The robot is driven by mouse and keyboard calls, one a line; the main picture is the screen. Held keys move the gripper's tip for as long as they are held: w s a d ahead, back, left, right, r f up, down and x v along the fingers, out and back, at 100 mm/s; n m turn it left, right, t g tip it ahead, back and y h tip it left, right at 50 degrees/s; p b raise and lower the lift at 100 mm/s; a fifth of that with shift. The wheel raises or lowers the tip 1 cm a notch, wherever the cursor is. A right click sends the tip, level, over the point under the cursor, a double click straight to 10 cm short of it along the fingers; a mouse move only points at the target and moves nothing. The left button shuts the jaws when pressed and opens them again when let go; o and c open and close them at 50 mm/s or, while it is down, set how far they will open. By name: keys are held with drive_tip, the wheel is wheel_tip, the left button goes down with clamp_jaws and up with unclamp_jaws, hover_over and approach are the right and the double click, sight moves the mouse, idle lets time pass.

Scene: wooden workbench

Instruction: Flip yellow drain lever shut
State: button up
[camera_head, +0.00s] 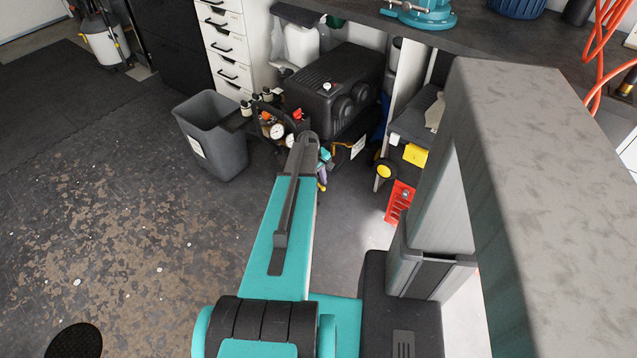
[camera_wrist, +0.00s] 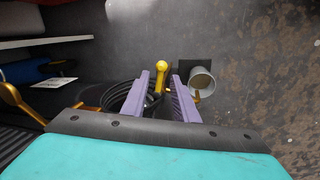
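The yellow drain lever (camera_wrist: 162,68) shows in the wrist view, with a rounded knob at its upper end and a stem running down between the purple fingers. My gripper (camera_wrist: 168,75) is open, with one finger on each side of the lever; I cannot tell whether either finger touches it. In the head view, my gripper (camera_head: 322,178) is small and partly hidden by my arm, low at the front of the black compressor (camera_head: 335,95). The lever cannot be made out in the head view.
A grey bin (camera_head: 212,135) stands left of the compressor. Gauges and fittings (camera_head: 276,130) are close to my arm. A shelf cart (camera_head: 412,128) and red box (camera_head: 400,200) stand to the right. In the wrist view, a coiled black hose (camera_wrist: 122,98) and a pale cylinder (camera_wrist: 201,78) flank the fingers.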

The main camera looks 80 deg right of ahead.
drive_tip(key=shift+c, duration=0.6)
clamp_jaws()
drive_tip(key=shift+s+d+n+p, duration=0.2)
drive_tip(key=shift+n+p, duration=0.1)
drive_tip(key=shift+n, duration=0.9)
drive_tip(key=shift+o, duration=0.6)
unclamp_jaws()
